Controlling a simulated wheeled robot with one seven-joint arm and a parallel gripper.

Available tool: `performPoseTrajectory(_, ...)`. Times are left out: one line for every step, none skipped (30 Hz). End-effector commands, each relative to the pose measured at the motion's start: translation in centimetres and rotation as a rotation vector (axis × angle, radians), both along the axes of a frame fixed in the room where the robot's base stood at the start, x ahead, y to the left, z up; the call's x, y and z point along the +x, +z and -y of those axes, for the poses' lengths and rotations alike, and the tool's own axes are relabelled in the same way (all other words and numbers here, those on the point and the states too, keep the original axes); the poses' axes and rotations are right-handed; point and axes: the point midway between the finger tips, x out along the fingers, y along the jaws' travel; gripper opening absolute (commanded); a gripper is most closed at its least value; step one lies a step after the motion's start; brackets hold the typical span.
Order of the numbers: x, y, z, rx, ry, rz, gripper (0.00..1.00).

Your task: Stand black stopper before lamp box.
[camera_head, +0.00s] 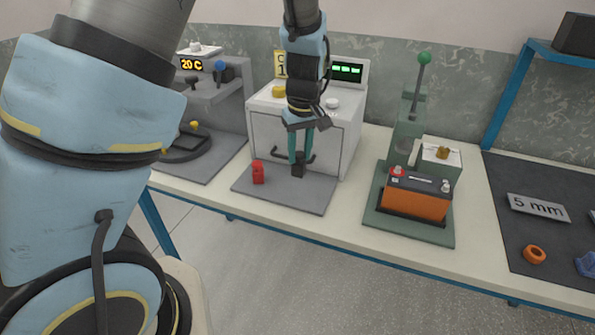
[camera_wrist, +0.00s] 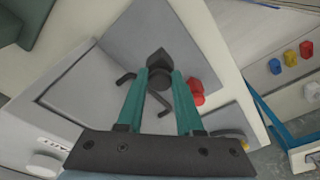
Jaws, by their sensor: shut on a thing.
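The black stopper (camera_head: 298,171) is between my teal fingertips, low over the grey mat in front of the white box. It also shows in the wrist view (camera_wrist: 160,58), at the fingertips. My gripper (camera_head: 300,158) is shut on it and points down; it also shows in the wrist view (camera_wrist: 162,73). I cannot tell whether the stopper touches the mat. The white box (camera_head: 340,150), with a door handle and a lit green display (camera_head: 346,71), is likely the lamp box; it stands just behind the gripper.
A red stopper (camera_head: 258,172) stands on the grey mat (camera_head: 290,197), left of the black one; it shows in the wrist view (camera_wrist: 196,92). An orange battery (camera_head: 415,200) sits on a green press to the right.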

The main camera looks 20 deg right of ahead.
Motion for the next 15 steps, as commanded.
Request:
performPoseTrajectory(0.0,-0.7,-0.1,0.003,0.001,-0.002,0.00)
performPoseTrajectory(0.0,-1.0,-0.1,0.003,0.002,-0.002,0.00)
performPoseTrajectory(0.0,-1.3,-0.1,0.001,0.001,-0.001,0.00)
performPoseTrajectory(0.0,-1.5,-0.1,0.001,0.001,0.000,0.00)
performPoseTrajectory(0.0,-1.8,-0.1,0.001,0.001,0.000,0.00)
performPoseTrajectory(0.0,-2.2,-0.1,0.002,0.001,-0.001,0.00)
performPoseTrajectory(0.0,-2.6,-0.1,0.002,0.000,-0.002,0.00)
performPoseTrajectory(0.0,-3.1,-0.1,0.003,0.001,-0.002,0.00)
performPoseTrajectory(0.0,-3.7,-0.2,0.003,0.001,-0.002,0.00)
performPoseTrajectory(0.0,-4.1,-0.1,0.003,0.001,-0.001,0.00)
performPoseTrajectory(0.0,-4.6,-0.1,0.003,0.001,-0.002,0.00)
performPoseTrajectory(0.0,-5.0,-0.1,0.002,0.001,-0.001,0.00)
performPoseTrajectory(0.0,-5.3,-0.1,0.001,0.001,-0.001,0.00)
performPoseTrajectory(0.0,-5.6,-0.1,0.001,0.002,-0.001,0.00)
performPoseTrajectory(0.0,-5.7,-0.1,0.000,0.002,0.000,0.00)
